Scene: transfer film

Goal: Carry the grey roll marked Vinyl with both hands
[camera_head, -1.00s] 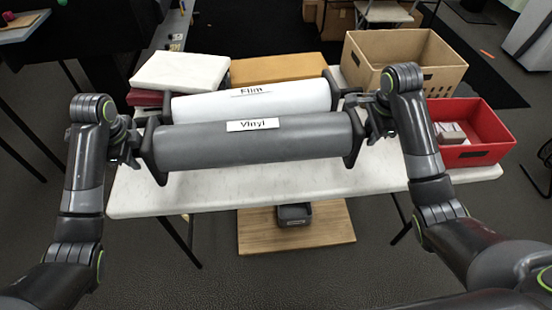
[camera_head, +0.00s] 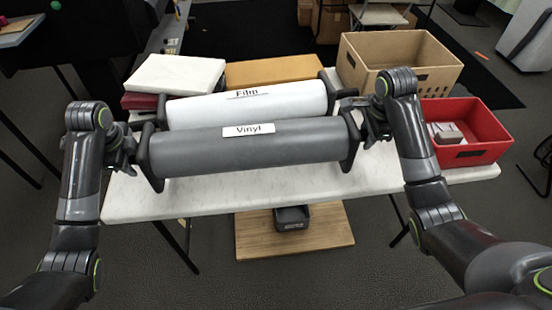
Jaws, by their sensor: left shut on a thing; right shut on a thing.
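The grey roll marked Vinyl (camera_head: 250,150) lies level across the view, with dark end pieces at both ends. My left gripper (camera_head: 132,148) is shut on its left end. My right gripper (camera_head: 366,128) is shut on its right end. The roll covers part of the table in the picture; I cannot tell how high it is above the top. The white roll marked Film (camera_head: 250,103) is just behind it, partly hidden by the grey roll.
The white table (camera_head: 280,187) also bears a white box (camera_head: 175,73), an orange-brown box (camera_head: 275,70), a tan crate (camera_head: 400,55) and a red bin (camera_head: 480,155) holding small items. A wooden board (camera_head: 260,238) with a dark device (camera_head: 292,218) is below the front edge.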

